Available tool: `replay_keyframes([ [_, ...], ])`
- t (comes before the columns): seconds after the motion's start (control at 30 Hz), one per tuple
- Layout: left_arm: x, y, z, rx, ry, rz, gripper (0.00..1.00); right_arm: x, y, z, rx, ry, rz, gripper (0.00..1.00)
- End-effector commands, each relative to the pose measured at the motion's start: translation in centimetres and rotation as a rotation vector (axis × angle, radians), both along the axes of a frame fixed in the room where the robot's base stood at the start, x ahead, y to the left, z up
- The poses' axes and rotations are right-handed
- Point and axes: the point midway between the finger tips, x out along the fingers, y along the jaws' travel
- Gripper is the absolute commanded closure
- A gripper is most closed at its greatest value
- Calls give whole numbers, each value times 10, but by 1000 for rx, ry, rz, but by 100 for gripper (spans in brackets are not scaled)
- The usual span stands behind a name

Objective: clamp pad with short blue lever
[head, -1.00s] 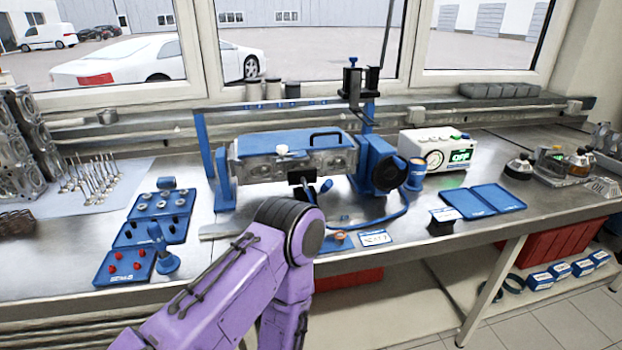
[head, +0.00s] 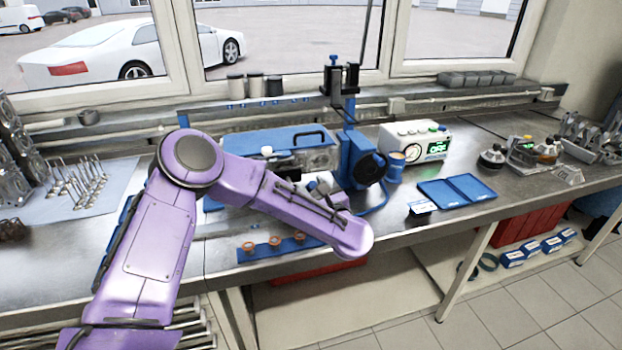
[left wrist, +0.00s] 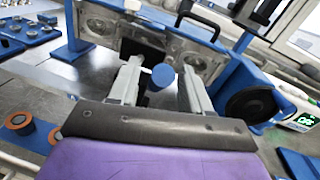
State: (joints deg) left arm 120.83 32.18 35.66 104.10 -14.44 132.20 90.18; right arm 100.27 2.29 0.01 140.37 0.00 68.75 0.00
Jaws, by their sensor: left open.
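The cylinder head (left wrist: 100,27) is held in the blue stand, and its grey face with round chambers shows in the left wrist view; in the head view it also shows (head: 318,160), partly behind my arm. A dark clamp pad (left wrist: 145,48) stands against this face. The short blue lever, with its round end (left wrist: 163,76) towards the camera, shows between my left fingers. My left gripper (left wrist: 162,72) is open, with one pale finger on each side of the lever and a gap to each. Whether the fingertips touch the pad I cannot tell. My right gripper is out of view.
A blue strip with several orange rings (head: 273,243) lies at the front edge. A black round wheel (left wrist: 250,105) is right of the gripper.

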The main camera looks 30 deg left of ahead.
Motion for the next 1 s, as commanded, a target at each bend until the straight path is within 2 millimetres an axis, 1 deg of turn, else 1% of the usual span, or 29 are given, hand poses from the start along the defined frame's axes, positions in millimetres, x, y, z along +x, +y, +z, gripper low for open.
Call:
replay_keyframes([
  [0.03,2,5,1,-1,2,2,52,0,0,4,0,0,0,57],
  [0.1,5,8,0,0,1,1,52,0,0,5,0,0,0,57],
  [0.37,6,10,-1,2,2,-1,52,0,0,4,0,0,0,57],
  [0.4,6,10,-1,2,2,-1,65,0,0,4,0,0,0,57],
  [0.47,6,10,-1,2,2,-1,85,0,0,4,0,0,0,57],
  [0.5,6,10,-1,2,2,-1,98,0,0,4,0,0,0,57],
  [0.53,6,10,-1,2,2,-1,100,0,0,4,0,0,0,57],
  [1.0,6,9,-1,2,3,-1,100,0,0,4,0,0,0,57],
])
